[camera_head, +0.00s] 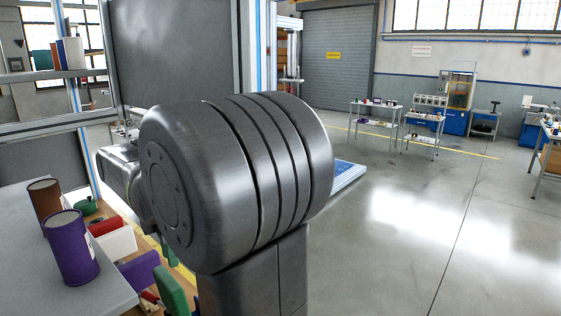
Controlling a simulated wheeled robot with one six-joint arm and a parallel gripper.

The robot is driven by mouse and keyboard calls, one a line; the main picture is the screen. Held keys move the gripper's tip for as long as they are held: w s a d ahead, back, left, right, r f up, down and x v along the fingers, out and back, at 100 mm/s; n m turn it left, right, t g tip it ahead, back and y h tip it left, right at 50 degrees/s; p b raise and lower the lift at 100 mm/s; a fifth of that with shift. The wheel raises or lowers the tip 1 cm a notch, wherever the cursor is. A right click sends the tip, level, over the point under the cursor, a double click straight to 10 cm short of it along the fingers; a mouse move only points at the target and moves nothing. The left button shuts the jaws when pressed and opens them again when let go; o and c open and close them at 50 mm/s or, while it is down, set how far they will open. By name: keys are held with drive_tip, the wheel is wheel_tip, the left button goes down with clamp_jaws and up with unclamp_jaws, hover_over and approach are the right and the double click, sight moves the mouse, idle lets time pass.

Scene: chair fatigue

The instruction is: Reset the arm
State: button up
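My arm fills the middle of the head view as a large grey ribbed joint on a grey upright link. Another part of my arm shows behind it to the left. My gripper does not show; it is outside the picture or hidden behind the big joint, and I cannot tell which.
A grey table (30,262) at the lower left bears a purple cylinder (73,250) and a brown cylinder (44,203). Beside it are a white bin (117,240) and a purple bin (140,272). Workbenches (375,107) stand far back. The floor (420,230) at right is clear.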

wheel_tip(320, 180, down, 3)
drive_tip(key=shift+r+b, duration=0.2)
drive_tip(key=shift+b, duration=0.3)
drive_tip(key=shift+f+b, duration=0.3)
